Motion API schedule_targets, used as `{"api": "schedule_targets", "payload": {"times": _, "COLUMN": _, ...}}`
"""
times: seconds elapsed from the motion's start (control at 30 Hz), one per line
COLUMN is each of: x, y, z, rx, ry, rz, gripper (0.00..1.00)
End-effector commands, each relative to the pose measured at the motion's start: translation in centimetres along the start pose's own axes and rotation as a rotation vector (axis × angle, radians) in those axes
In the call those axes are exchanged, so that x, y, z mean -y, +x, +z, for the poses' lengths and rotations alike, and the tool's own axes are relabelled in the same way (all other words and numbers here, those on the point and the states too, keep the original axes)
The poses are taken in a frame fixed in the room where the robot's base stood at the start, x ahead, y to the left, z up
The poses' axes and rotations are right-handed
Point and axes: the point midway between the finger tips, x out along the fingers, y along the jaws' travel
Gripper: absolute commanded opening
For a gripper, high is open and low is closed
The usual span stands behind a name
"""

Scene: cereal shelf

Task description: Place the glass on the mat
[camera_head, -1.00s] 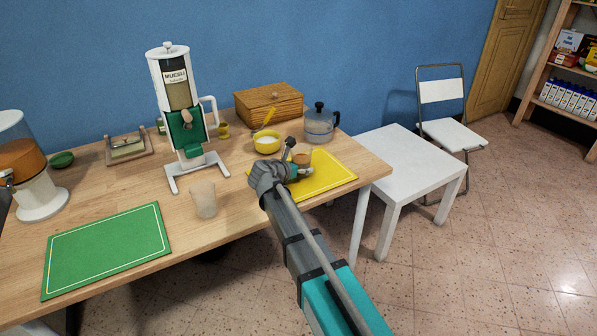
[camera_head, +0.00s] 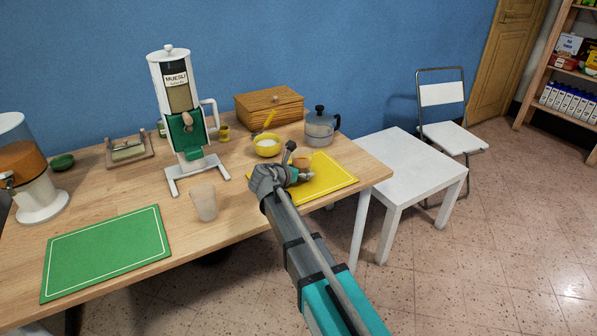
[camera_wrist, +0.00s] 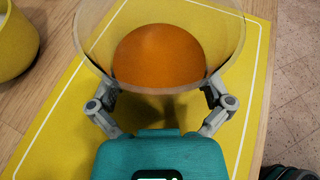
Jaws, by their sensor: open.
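A clear glass with orange content (camera_head: 302,160) stands at the yellow mat (camera_head: 335,180). In the wrist view, the glass (camera_wrist: 160,55) is seen from above, over the yellow mat (camera_wrist: 60,140). My gripper (camera_head: 295,174) is low over the mat beside the glass. In the wrist view, the fingers of my gripper (camera_wrist: 160,95) are spread on either side of the glass, open. The glass's base is hidden by the gripper, so its contact with the mat does not show. A second, empty frosted glass (camera_head: 204,203) stands on the table to the left.
A yellow bowl (camera_head: 267,146) with a spoon stands behind my gripper, and a moka pot (camera_head: 321,128) behind the mat. A muesli dispenser (camera_head: 180,100), a wooden box (camera_head: 270,104) and a green mat (camera_head: 107,250) are on the table. A white side table (camera_head: 405,168) stands at right.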

Motion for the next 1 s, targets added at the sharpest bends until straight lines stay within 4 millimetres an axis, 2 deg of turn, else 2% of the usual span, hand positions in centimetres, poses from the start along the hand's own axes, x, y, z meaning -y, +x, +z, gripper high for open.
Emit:
{"api": "schedule_targets", "payload": {"times": 0.17, "x": 0.0, "y": -0.1, "z": 0.3, "rx": 0.000, "ry": 0.000, "rz": 0.000, "gripper": 1.00}}
{"api": "schedule_targets", "payload": {"times": 0.37, "x": 0.1, "y": -2.0, "z": 0.4, "rx": 0.000, "ry": 0.000, "rz": 0.001, "gripper": 1.00}}
{"api": "schedule_targets", "payload": {"times": 0.8, "x": 0.1, "y": -9.0, "z": 0.5, "rx": 0.000, "ry": 0.000, "rz": 0.001, "gripper": 1.00}}
{"api": "schedule_targets", "payload": {"times": 1.0, "x": 0.1, "y": -11.2, "z": 0.4, "rx": 0.000, "ry": -0.001, "rz": 0.000, "gripper": 1.00}}
